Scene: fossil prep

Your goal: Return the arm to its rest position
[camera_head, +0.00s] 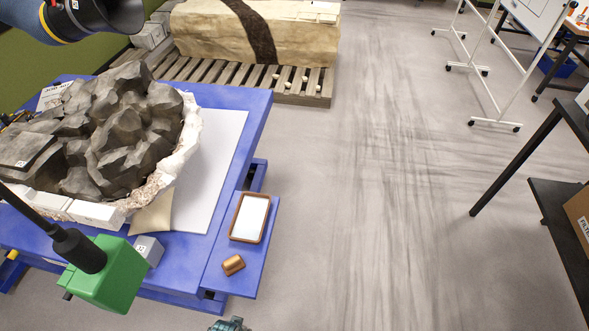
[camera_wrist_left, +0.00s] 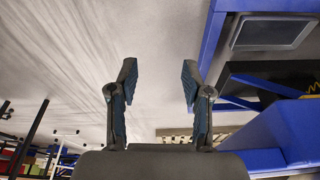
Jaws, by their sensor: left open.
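My left gripper (camera_wrist_left: 158,75) is open and empty in the left wrist view, its two fingers apart with bare grey floor between and beyond them. Blue table framework lies to its right there, apart from the fingers. In the head view only a small teal gripper part (camera_head: 230,323) shows at the bottom edge, just below the blue side shelf (camera_head: 222,272); most of that arm is out of frame. My right gripper is not seen.
The blue table (camera_head: 190,283) carries a large dark rock (camera_head: 125,130) in a white jacket. A brown-rimmed tray (camera_head: 249,217) and a copper-coloured piece (camera_head: 233,265) lie on the side shelf. A green box (camera_head: 108,277) stands at left.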

